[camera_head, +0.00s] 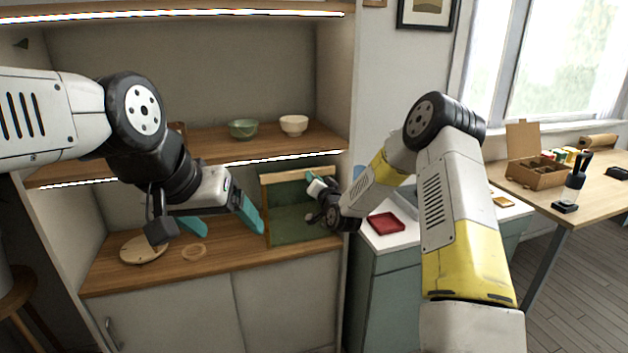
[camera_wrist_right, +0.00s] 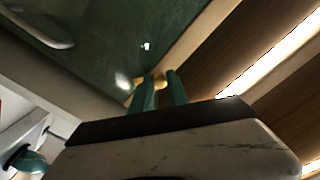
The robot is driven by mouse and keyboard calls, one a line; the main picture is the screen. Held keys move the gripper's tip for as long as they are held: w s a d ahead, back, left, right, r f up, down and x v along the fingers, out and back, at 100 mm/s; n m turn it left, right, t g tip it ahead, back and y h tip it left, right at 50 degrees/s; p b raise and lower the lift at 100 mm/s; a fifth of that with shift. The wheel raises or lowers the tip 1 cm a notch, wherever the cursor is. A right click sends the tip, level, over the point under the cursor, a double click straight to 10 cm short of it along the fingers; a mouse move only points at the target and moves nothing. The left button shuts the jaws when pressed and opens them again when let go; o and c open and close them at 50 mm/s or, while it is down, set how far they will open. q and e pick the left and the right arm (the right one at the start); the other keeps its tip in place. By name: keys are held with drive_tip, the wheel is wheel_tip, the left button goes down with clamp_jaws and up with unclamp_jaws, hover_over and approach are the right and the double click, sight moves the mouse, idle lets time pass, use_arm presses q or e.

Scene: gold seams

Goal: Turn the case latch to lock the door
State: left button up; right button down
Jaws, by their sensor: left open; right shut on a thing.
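The case (camera_head: 268,215) is a wood-framed box with a green inside, standing at the right end of the cabinet counter. In the right wrist view its green door panel (camera_wrist_right: 100,35) and pale wood frame (camera_wrist_right: 205,38) fill the upper part. A small brass latch (camera_wrist_right: 160,82) sits at the frame's edge, between the teal fingertips of my right gripper (camera_wrist_right: 161,88), which is shut on it. In the head view my right gripper (camera_head: 317,186) is at the case's upper right, its fingers mostly hidden. My left gripper (camera_head: 222,220) is open and empty, left of the case.
A round wooden board (camera_head: 140,250) and a pale ring (camera_head: 193,252) lie on the counter (camera_head: 225,262). Two bowls, green (camera_head: 243,129) and cream (camera_head: 293,125), stand on the shelf above. A red tray (camera_head: 387,223) lies on the white worktop at right.

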drive_tip(key=m, duration=1)
drive_tip(key=shift+m, duration=0.4)
idle(0.4)
drive_tip(key=c, duration=1.3)
unclamp_jaws()
drive_tip(key=v, duration=0.8)
